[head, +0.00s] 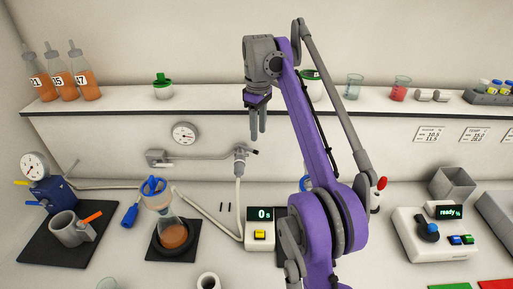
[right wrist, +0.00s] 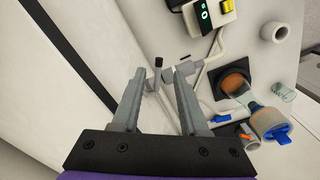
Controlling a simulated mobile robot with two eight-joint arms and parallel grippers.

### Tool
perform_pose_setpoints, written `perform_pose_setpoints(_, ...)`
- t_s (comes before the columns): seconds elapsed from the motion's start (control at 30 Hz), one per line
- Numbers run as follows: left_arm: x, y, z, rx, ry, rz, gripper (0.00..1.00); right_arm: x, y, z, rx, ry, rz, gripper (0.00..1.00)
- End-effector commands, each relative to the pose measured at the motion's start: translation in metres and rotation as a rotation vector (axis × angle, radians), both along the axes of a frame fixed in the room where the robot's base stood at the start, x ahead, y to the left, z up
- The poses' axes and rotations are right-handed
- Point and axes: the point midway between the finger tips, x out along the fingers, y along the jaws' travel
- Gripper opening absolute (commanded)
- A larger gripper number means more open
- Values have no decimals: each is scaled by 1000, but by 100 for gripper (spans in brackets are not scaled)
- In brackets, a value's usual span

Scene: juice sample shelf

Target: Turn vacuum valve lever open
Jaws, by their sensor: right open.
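The vacuum valve (head: 241,158) is a grey fitting on the wall pipe below the shelf, with a pale hose running down from it. Its short lever (head: 254,151) has a black tip and points right in the head view. My right gripper (head: 258,136) points down, just above the lever in the picture, with its jaws open and empty. In the right wrist view, the black-tipped lever (right wrist: 158,64) shows between the two fingertips (right wrist: 160,76), with the valve body (right wrist: 178,74) beside it. I cannot tell whether a finger touches it. My left gripper is out of view.
The shelf (head: 220,100) crosses behind my right arm, with bottles (head: 84,82) at left. Below stand a flask (head: 170,215) with a blue clamp, a timer box (head: 260,230) and a blue pump with a gauge (head: 48,190). A round gauge (head: 184,134) hangs on the wall.

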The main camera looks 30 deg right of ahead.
Motion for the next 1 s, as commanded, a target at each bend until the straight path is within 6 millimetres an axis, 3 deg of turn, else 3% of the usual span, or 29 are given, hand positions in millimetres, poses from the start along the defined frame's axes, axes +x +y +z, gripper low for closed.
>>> perform_pose_setpoints(0.03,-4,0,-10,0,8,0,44,-1,0,-17,0,4,0,44)
perform_pose_setpoints(0.1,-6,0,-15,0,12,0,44,-1,0,-29,0,4,0,44)
perform_pose_setpoints(0.3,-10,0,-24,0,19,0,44,0,0,-57,0,0,0,44)
perform_pose_setpoints(0.5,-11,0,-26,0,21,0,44,0,0,-68,0,-1,0,44)
perform_pose_setpoints(0.77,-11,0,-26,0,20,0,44,0,0,-68,0,-1,0,44)
perform_pose_setpoints(1.0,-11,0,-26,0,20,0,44,0,0,-68,0,-1,0,0)
